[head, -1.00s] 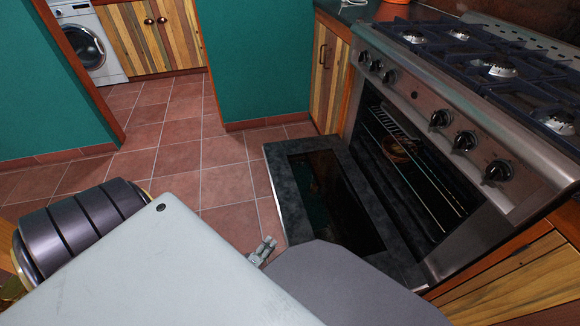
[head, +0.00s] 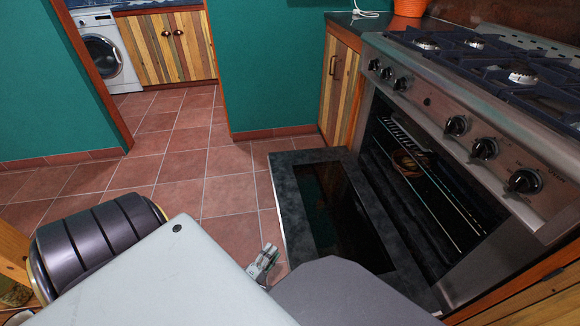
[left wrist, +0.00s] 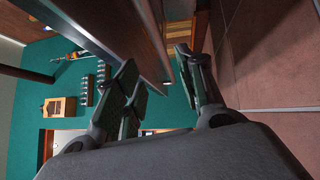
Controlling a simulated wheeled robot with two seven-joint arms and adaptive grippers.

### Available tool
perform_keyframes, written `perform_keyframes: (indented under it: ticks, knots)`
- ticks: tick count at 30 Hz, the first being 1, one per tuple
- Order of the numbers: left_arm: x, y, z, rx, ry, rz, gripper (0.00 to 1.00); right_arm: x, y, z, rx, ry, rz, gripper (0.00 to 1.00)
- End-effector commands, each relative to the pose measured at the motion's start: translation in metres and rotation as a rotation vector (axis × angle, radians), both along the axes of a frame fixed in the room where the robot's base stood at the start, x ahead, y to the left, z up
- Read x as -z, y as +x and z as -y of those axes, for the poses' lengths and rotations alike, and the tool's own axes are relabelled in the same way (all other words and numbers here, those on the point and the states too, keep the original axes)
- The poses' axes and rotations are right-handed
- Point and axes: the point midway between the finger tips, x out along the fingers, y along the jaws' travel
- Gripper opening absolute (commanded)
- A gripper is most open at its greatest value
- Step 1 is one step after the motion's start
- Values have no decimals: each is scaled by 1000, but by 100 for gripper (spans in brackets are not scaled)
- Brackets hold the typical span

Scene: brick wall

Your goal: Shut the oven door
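The oven (head: 480,150) stands at the right in the head view. Its dark door (head: 285,205) is folded down, wide open, and the inside shows. My left gripper (head: 264,264) is low beside the door's left edge, with part of my own arm in front. In the left wrist view its two fingers (left wrist: 162,92) are apart, with nothing visibly clamped. A long dark panel edge (left wrist: 140,45) runs down towards the gap between them; it may be the oven door. I cannot tell whether they touch it. My right gripper is not in view.
A brown round dish (head: 405,162) sits on the oven rack (head: 440,175). A wooden cabinet (head: 340,85) stands beyond the oven. The tiled floor (head: 190,165) left of the door is clear. A washing machine (head: 100,50) is far back.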

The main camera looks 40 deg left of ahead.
Motion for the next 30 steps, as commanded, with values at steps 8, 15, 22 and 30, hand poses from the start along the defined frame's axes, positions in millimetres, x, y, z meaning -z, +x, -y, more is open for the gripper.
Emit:
perform_keyframes:
  ticks: [8, 15, 22, 30]
  knots:
    - [0, 5, -1, 0, 1, 0, 39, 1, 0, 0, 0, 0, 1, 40]
    - [-3, 25, -3, 1, 2, 1, 39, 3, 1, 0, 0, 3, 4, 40]
    - [-6, 54, -7, 1, 2, 2, 39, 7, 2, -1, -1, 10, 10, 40]
    - [-10, 89, -12, 1, 2, 2, 39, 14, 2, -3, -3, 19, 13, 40]
